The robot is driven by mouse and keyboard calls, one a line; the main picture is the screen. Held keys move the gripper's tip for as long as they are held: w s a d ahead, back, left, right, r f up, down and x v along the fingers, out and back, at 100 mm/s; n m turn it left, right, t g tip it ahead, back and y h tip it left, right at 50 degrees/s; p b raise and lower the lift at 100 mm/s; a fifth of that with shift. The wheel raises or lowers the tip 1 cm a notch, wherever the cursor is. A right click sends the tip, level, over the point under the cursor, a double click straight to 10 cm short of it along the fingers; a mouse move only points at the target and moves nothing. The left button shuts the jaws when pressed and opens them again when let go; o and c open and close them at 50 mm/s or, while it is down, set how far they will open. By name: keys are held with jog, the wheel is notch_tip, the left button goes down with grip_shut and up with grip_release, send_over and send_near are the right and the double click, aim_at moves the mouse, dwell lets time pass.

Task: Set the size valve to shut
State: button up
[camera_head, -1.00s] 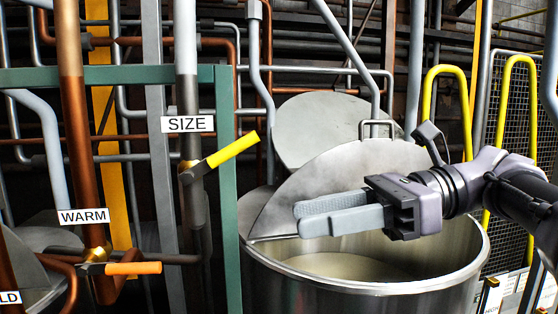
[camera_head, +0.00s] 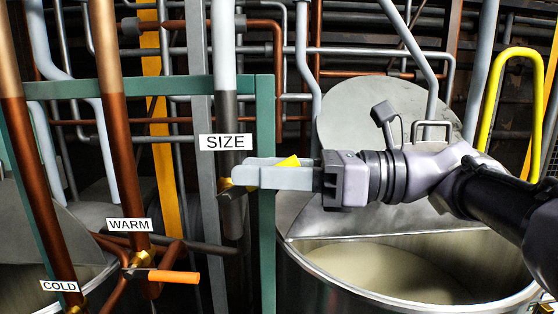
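The size valve sits on the dark lower part of a vertical pipe, under the SIZE label (camera_head: 225,142). Its brass body (camera_head: 226,185) shows just left of my fingertips. Only a bit of its yellow handle (camera_head: 289,161) shows, rising to the right above my near finger; the rest is hidden behind it. My gripper (camera_head: 262,172) points left at the handle, its two fingers apart, one nearer the camera. The handle appears to lie between them, but I cannot tell whether either finger touches it.
A green frame post (camera_head: 266,240) stands behind my fingers. The WARM valve's orange handle (camera_head: 174,277) lies level at lower left, near the COLD label (camera_head: 60,286). An open steel vat (camera_head: 415,307) with pale contents stands below my arm.

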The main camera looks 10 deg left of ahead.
jog(key=shift+w+a, duration=0.1)
jog(key=shift+a, duration=0.2)
jog(key=shift+w, duration=0.15)
jog(key=shift+c, duration=0.7)
grip_shut()
dwell(0.5)
